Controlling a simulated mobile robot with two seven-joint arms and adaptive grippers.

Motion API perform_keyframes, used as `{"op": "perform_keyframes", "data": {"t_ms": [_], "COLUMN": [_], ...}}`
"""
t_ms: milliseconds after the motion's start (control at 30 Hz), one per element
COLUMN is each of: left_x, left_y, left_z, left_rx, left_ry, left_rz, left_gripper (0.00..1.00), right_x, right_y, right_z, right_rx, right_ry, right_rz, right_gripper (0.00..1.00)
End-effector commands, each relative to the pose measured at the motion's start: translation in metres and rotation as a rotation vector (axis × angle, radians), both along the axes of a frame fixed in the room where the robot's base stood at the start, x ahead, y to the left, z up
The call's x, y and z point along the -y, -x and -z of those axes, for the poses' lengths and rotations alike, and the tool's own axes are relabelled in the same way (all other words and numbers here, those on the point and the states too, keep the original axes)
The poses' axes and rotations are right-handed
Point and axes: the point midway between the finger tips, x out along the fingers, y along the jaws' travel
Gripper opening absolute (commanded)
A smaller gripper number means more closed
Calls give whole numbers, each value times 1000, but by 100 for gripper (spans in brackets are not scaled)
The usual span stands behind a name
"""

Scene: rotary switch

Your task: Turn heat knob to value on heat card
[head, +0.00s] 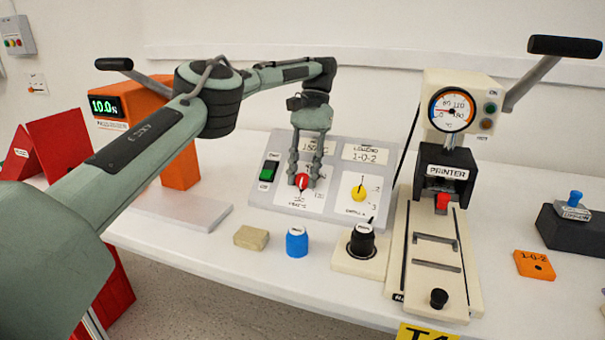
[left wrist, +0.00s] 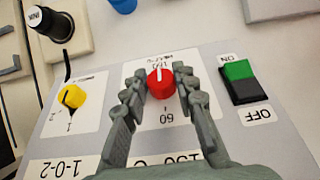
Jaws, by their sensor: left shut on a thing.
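The red heat knob (head: 301,181) sits on the left part of the sloped grey control panel (head: 262,196). My left gripper (head: 303,182) is shut on it, one finger on each side; the left wrist view also shows the red knob (left wrist: 161,84) between the fingers (left wrist: 160,92). The knob's white line points up in that view, toward a small blurred number beside the heat lettering; "60" shows on the opposite side. The heat card (head: 315,148) above the knob appears to read 150 C and is partly covered by my gripper. My right gripper is not in view.
A green-black switch (head: 268,171) is left of the knob; a yellow knob (head: 359,192) and a card reading 1-0-2 (head: 371,155) are right.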

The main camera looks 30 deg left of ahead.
Motion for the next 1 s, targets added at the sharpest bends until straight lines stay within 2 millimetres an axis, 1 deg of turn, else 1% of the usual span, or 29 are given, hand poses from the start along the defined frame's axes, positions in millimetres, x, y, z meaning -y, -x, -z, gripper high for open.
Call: {"op": "perform_keyframes", "data": {"t_ms": [33,467,500,633,667,1000], "left_x": [3,2,2,2,1,0], "left_y": [1,1,1,1,1,0], "left_z": [2,2,2,2,2,1], "left_rx": [-6,-9,-9,-8,-7,-4], "left_ry": [0,-6,-6,-7,-7,-8], "left_rz": [10,15,15,14,14,11], "left_gripper": [0,0,30,46,49,49], "right_x": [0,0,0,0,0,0], "right_y": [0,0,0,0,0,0], "right_z": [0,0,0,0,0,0], "right_rx": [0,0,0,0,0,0], "right_ry": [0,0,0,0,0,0], "right_rz": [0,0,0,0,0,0], "right_gripper": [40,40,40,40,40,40]}}
